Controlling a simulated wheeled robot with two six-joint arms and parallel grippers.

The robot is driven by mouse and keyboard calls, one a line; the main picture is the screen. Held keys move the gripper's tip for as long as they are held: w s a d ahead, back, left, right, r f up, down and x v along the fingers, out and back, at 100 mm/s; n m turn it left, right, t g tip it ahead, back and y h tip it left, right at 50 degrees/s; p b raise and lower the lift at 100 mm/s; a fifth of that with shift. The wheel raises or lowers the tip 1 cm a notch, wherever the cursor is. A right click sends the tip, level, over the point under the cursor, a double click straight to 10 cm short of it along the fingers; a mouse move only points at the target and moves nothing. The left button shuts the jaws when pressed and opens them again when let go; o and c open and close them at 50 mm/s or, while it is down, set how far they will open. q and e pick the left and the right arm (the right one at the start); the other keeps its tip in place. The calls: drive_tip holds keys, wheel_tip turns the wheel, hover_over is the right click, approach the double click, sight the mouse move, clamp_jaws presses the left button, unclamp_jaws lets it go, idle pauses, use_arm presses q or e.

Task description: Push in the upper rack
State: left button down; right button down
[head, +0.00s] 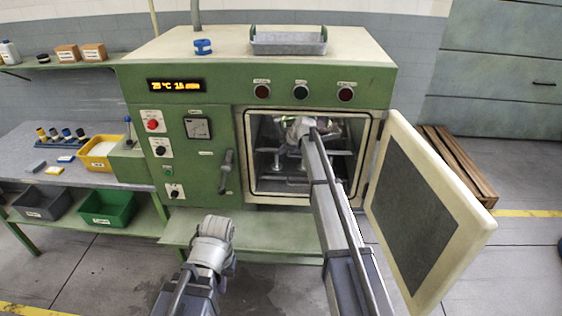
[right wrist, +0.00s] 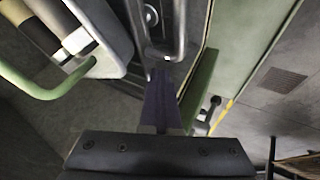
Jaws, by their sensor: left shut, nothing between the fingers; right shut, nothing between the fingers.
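The green oven (head: 300,82) stands open, its door (head: 425,205) swung out to the right. My right arm reaches into the chamber, and my right gripper (head: 302,127) is inside, near the upper part. In the right wrist view its shut, empty fingers (right wrist: 163,98) point at a metal rail of a rack (right wrist: 180,35); I cannot tell whether they touch it. In the head view a rack bar (head: 334,152) shows beside my arm, which hides much of the racks. My left gripper (head: 215,228) is shut and empty in front of the machine.
In the right wrist view a pale tray-like item (right wrist: 105,35) with a green handle (right wrist: 45,88) is at the left. A metal tray (head: 288,46) and a blue part (head: 203,46) stand on top of the oven. A pallet (head: 455,160) lies behind the door.

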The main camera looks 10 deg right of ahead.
sight(280, 146)
drive_tip(key=w, duration=0.2)
drive_tip(key=w+d, duration=0.1)
drive_tip(key=w, duration=0.1)
drive_tip(key=shift+w+d, duration=0.1)
drive_tip(key=shift+w, duration=0.2)
drive_tip(key=shift+w+d+r, duration=0.1)
